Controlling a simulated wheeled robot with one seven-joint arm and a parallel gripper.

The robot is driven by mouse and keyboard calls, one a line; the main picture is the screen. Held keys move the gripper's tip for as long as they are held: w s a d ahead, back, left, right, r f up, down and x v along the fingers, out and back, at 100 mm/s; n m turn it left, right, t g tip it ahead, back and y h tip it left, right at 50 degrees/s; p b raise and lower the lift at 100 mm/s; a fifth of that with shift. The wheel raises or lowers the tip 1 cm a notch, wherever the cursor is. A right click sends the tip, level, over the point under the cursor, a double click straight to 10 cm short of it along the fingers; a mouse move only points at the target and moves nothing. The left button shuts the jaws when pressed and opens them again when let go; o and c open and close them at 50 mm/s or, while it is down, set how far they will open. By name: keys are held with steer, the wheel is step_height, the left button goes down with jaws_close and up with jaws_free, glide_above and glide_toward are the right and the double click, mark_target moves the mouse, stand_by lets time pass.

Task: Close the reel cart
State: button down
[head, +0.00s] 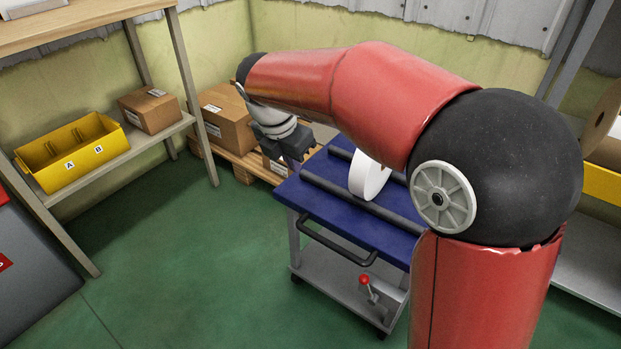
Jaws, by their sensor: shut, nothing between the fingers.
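The reel cart (330,203) has a blue top with dark rails, a black push handle (335,238) on its near side and a grey lower shelf (338,280). A white reel (366,176) stands upright between the rails. A lever with a red knob (364,280) rises at the lower shelf. My gripper (292,152) is shut and empty, near the cart's far left corner. Its fingertips are small and dark here, and I cannot tell whether they touch the cart. My arm hides the cart's right part.
Cardboard boxes (226,117) sit on a wooden pallet (241,160) behind my gripper. A shelf at the left holds a yellow bin (70,153) and a carton (151,109). Green floor (190,255) is clear left of the cart. Another rack stands at the right edge.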

steer(key=b+x, duration=0.2)
steer(key=x, duration=0.8)
steer(key=shift+a, duration=0.15)
steer(key=shift+w+d+f, duration=0.3)
steer(key=shift+w+d, duration=0.45)
steer(key=shift+w, duration=0.25)
steer(key=shift+w+d+f, duration=0.15)
steer(key=shift+w+d, duration=0.3)
steer(key=shift+w, duration=0.25)
